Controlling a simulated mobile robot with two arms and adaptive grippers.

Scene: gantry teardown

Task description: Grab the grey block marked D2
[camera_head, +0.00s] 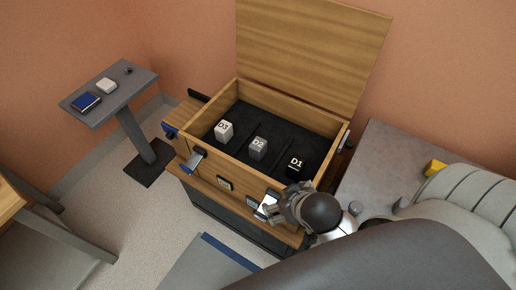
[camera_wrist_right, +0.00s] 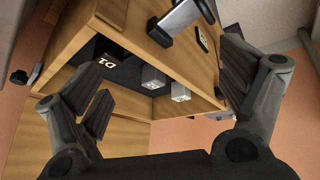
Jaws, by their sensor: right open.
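The grey block marked D2 (camera_head: 258,148) stands in the middle of the open wooden chest (camera_head: 217,164), between the whitish block D3 (camera_head: 223,131) and the black block D1 (camera_head: 296,168). In the right wrist view, the grey block (camera_wrist_right: 152,78) shows beyond the chest's edge, between D1 (camera_wrist_right: 105,61) and the pale block (camera_wrist_right: 180,92). My right gripper (camera_head: 274,209) is outside the chest at its front right corner, apart from D2. In its wrist view the gripper (camera_wrist_right: 165,85) has its fingers spread, with nothing held between them. My left gripper is not in view.
The raised lid (camera_head: 312,45) stands behind the chest. Low dividers separate the blocks. Latches (camera_head: 194,160) stick out at the front. A side table (camera_head: 118,98) with a blue book (camera_head: 86,102) is at left, and a grey seat (camera_head: 470,195) at right.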

